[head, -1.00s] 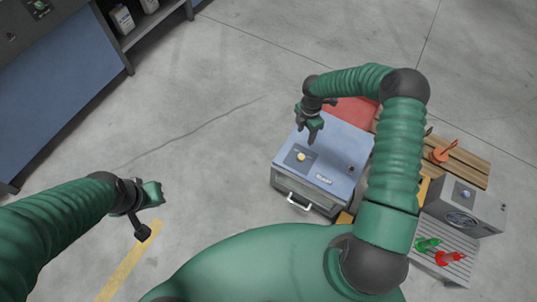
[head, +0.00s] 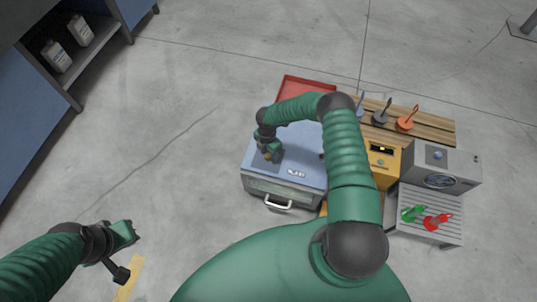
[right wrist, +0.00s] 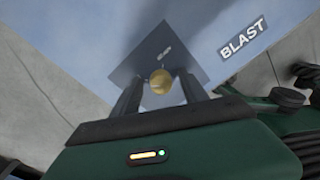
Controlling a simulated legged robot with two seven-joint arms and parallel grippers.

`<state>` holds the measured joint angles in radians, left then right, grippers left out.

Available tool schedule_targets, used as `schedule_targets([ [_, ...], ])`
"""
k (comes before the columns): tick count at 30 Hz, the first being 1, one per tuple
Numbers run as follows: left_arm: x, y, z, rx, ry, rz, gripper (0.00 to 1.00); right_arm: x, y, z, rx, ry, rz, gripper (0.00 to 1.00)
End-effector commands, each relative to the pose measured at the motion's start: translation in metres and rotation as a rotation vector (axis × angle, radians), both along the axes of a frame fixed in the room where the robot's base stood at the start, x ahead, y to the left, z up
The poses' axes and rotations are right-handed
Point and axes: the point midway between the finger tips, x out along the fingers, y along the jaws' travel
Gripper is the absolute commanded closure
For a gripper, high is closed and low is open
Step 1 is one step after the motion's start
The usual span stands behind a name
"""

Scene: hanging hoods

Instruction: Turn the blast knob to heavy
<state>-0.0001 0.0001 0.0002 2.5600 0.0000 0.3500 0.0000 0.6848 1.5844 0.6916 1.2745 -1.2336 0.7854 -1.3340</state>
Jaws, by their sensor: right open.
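The blast knob is a small yellow ball-like knob (right wrist: 161,82) on a dark square plate (right wrist: 150,52) in the right wrist view. A small word on the plate is too blurred to read, and a BLAST label (right wrist: 243,38) is beside the plate. The plate is on the blue top of a cabinet (head: 302,140) in the head view. My right gripper (head: 268,153) is open over the knob. Its two fingers (right wrist: 158,78) stand on either side of the knob; I cannot tell whether they touch it. My left gripper (head: 128,234) is away over bare floor; its jaw opening is unclear.
The cabinet has a front handle (head: 278,203). A red tray (head: 306,86) lies behind it. To the right are a yellow unit (head: 383,152), a grey machine (head: 462,172), a slatted rack (head: 435,234) with green and red tools, and wooden boards (head: 430,130).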

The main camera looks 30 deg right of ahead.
Motion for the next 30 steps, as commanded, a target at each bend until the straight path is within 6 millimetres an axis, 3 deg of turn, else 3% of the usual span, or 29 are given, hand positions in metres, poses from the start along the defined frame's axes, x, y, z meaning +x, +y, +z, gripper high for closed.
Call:
schedule_targets([
  [6,0.0001,0.0001,0.0004,0.0,0.0,0.0,1.0,0.0002,0.0008,0.0009,-0.001,0.0,0.0,0.51],
  [18,0.0,0.0001,0.0003,0.0,0.0,0.0,1.0,0.0005,-0.0002,0.0004,0.0,-0.001,0.0,1.0],
  [30,0.0001,0.0001,-0.0004,0.0,0.0,0.0,1.0,0.0007,-0.002,0.0001,-0.004,-0.001,-0.049,1.0],
])
